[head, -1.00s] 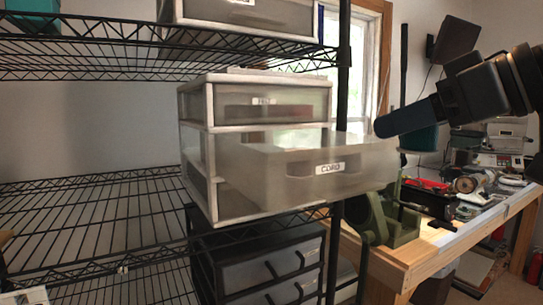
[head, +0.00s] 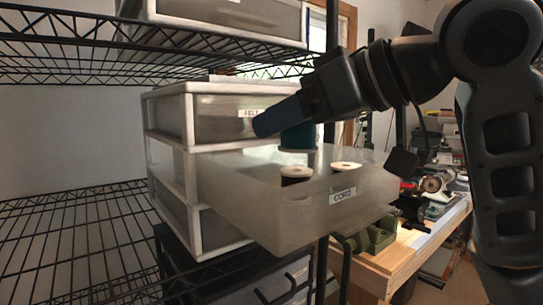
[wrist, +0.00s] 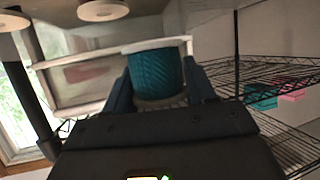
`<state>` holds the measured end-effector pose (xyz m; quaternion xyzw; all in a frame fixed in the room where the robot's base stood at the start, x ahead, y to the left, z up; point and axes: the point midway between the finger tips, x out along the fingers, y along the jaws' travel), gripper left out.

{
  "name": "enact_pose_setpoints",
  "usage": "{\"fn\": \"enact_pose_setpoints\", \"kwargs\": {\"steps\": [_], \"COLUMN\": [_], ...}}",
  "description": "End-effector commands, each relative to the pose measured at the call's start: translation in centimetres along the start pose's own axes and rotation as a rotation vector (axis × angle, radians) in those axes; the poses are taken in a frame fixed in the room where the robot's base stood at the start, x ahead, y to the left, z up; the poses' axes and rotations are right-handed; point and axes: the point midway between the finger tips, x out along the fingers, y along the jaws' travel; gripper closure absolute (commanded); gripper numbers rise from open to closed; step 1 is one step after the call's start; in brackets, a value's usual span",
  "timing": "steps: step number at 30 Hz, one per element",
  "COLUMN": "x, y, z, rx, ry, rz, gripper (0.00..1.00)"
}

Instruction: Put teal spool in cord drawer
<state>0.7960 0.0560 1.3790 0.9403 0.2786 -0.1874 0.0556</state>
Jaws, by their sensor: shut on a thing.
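The teal spool (head: 298,137) is held in my gripper (head: 268,122), above the open cord drawer (head: 270,215). In the head view my blue finger covers its upper part, and its lower end is close above the drawer's opening. I cannot tell whether it is below the rim. In the wrist view the teal spool (wrist: 156,72) sits between both fingers of my gripper (wrist: 158,78). The drawer is translucent, carries a CORD label (head: 342,196) and is pulled out of the white drawer unit (head: 190,120).
Two spools with pale tops stand in the drawer, one at the front left (head: 296,175) and one further right (head: 346,167). The shut FELT drawer (head: 225,115) is just above and behind. A wire shelf (head: 70,225) lies left; a wooden workbench (head: 395,265) stands right.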

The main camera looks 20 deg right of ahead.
Motion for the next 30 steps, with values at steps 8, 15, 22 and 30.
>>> {"fn": "enact_pose_setpoints", "kwargs": {"steps": [8, 15, 22, 30], "x": [2.2, 3.4, 3.6, 3.8], "y": [-1.1, -1.1, -1.1, -1.1], "z": [0.8, 3.7, 4.2, 4.7], "rx": [0.001, 0.003, 0.0, 0.001], "ry": [0.0, -0.001, 0.0, 0.0], "rz": [0.0, 0.002, 0.0, 0.0], "gripper": [0.74, 0.74, 0.74, 0.74]}}
